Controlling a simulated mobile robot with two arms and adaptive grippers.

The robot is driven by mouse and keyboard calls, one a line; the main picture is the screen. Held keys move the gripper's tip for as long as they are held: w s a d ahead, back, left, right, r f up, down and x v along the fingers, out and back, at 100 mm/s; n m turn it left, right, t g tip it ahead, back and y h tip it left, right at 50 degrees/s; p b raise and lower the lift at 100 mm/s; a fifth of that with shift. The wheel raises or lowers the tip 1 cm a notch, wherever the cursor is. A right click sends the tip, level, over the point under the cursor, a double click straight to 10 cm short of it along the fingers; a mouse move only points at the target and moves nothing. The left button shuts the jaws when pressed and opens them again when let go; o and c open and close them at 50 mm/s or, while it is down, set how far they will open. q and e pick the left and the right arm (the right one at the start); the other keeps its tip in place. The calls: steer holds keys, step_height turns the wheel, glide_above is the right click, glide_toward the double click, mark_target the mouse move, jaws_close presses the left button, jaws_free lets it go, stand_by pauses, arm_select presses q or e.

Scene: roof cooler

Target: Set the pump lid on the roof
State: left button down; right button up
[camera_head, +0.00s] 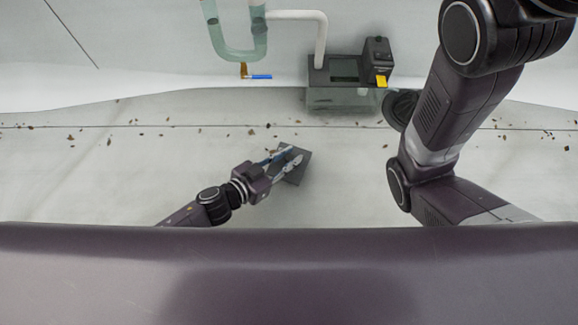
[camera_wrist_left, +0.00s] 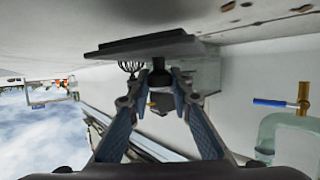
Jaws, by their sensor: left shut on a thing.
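The pump lid (camera_head: 301,157) is a flat dark grey plate low over the pale roof (camera_head: 340,190), in the middle of the head view. My left gripper (camera_head: 288,156) is shut on the lid's knob. The left wrist view, which looks upside down, shows the fingers (camera_wrist_left: 158,88) on either side of the dark knob and the lid's plate (camera_wrist_left: 150,45) against the roof surface. I cannot tell whether the plate touches the roof. The pump (camera_head: 377,62) is a dark box on a clear tank, with an open rectangular top. My right gripper is out of view.
A white pipe (camera_head: 321,38) runs into the pump box. A clear U-shaped pipe (camera_head: 238,54) and a brass valve with a blue handle (camera_head: 258,76) stand left of it. Dry leaf bits (camera_head: 108,142) litter the roof. Bare roof lies around the lid.

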arm_select(q)
steer(key=shift+f+b, duration=1.85)
steer(key=shift+f, duration=0.35)
steer(key=shift+r, duration=0.1)
steer(key=c, duration=1.7)
jaws_free()
steer(key=shift+c, duration=0.2)
